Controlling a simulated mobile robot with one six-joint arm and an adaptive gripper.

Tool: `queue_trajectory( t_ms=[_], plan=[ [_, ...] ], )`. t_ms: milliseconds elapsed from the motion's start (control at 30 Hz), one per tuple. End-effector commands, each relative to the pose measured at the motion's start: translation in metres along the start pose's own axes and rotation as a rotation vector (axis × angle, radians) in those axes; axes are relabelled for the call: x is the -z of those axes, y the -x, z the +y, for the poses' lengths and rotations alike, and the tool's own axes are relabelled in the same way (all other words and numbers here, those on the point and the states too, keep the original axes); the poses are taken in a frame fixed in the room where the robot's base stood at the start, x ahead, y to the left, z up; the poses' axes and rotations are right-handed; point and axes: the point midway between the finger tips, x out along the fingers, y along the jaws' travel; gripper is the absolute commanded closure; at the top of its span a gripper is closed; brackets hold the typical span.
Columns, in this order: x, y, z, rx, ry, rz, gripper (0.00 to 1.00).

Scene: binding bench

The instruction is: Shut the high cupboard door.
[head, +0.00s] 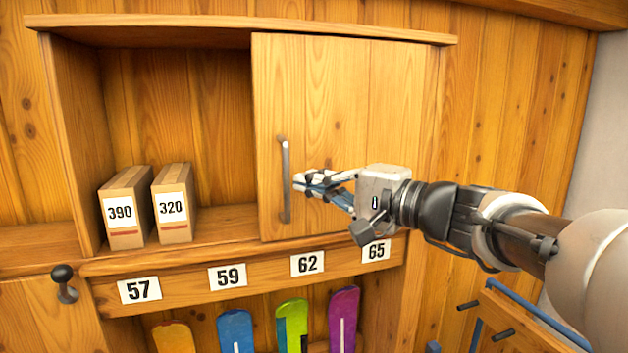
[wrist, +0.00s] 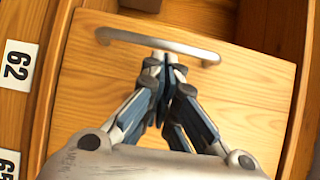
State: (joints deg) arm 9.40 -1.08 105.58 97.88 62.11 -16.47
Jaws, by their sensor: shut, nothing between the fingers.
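The high cupboard door (head: 345,100) is a pale wooden panel across the right part of the cupboard. The left part of the cupboard (head: 180,100) stands open. The door carries an upright grey bar handle (head: 284,180) near its left edge. In the wrist view the door (wrist: 235,90) fills the middle, with the handle (wrist: 190,47) across its top. My gripper (head: 299,182) is shut and empty, its fingertips just right of the handle in the head view. In the wrist view the fingertips (wrist: 164,60) are close below the bar. I cannot tell whether they touch it.
Two boxes marked 390 (head: 121,212) and 320 (head: 171,208) stand in the open left part. Below is a numbered rail (head: 190,282) with several coloured items hanging under it. A dark knob (head: 63,273) sticks out lower left. A blue-edged rack (head: 515,320) is lower right.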

Motion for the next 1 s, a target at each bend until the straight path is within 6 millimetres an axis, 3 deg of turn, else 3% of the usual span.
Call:
queue_trajectory(
  t_ms=[267,467,667,1000],
  plan=[
    [-0.002,-0.001,0.000,0.000,0.001,-0.001,1.00],
    [-0.023,-0.014,0.003,0.002,0.004,-0.006,1.00],
    [-0.069,-0.043,0.005,0.004,0.004,-0.013,1.00],
    [-0.163,-0.107,0.004,0.002,0.001,-0.011,1.00]
  ],
)
